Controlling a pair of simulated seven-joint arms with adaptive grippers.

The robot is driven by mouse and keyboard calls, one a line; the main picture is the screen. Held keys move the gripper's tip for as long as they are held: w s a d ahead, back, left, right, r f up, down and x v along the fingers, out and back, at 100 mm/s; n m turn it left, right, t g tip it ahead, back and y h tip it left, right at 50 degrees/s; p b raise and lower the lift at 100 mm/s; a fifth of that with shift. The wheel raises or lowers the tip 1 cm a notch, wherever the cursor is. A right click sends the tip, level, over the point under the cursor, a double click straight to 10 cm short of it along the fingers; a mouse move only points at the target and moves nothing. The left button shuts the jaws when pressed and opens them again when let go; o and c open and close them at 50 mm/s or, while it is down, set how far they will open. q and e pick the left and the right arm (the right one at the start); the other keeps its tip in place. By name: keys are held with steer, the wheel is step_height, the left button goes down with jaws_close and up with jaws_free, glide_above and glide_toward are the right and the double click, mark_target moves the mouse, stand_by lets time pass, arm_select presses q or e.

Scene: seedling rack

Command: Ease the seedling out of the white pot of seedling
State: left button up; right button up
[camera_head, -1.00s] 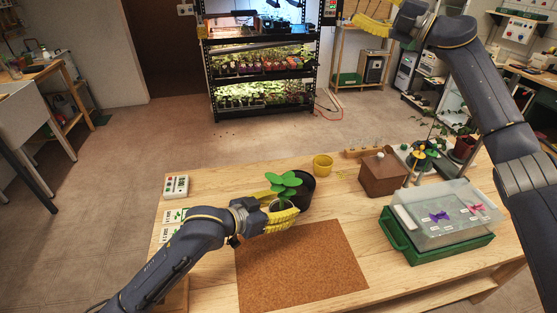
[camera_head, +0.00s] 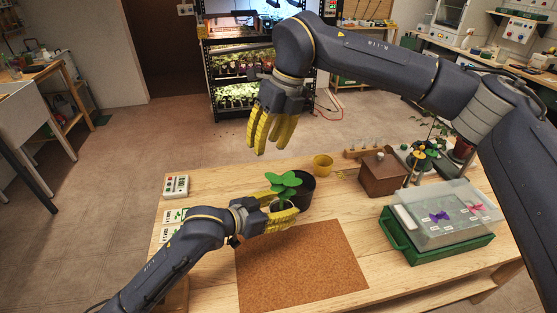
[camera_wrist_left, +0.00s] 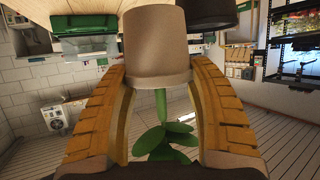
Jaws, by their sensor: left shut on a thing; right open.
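The seedling (camera_head: 284,184), a green stem with broad leaves, stands in the white pot (camera_head: 279,206) near the back edge of the cork mat. My left gripper (camera_head: 286,211) is shut on the pot, one yellow finger at each side. In the left wrist view the pot (camera_wrist_left: 158,50) looks beige and upside down, with the seedling (camera_wrist_left: 165,140) pointing down between the fingers; its stem is still in the pot. I cannot tell whether the pot touches the table. My right gripper (camera_head: 267,140) is open and empty, fingers pointing down, above and behind the seedling.
A black pot (camera_head: 305,187) stands close behind the white pot. A green crate (camera_head: 398,242) with a clear lid is at right. The cork mat (camera_head: 300,265) is bare.

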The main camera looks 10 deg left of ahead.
mark_target(279, 208)
steer(key=d+f+h, duration=0.1)
steer(key=f, duration=0.4)
steer(key=s+d+f+h, duration=0.1)
steer(key=f, duration=0.4)
steer(key=s+d+f+n+h, duration=0.1)
steer(key=f, duration=0.4)
steer(key=shift+s+f+t, duration=0.15)
steer(key=shift+s+t, duration=0.05)
steer(key=shift+t, duration=0.1)
steer(key=shift+c, duration=0.3)
jaws_close()
steer(key=c, duration=0.6)
jaws_free()
steer(key=o, duration=0.7)
steer(key=shift+c, duration=0.2)
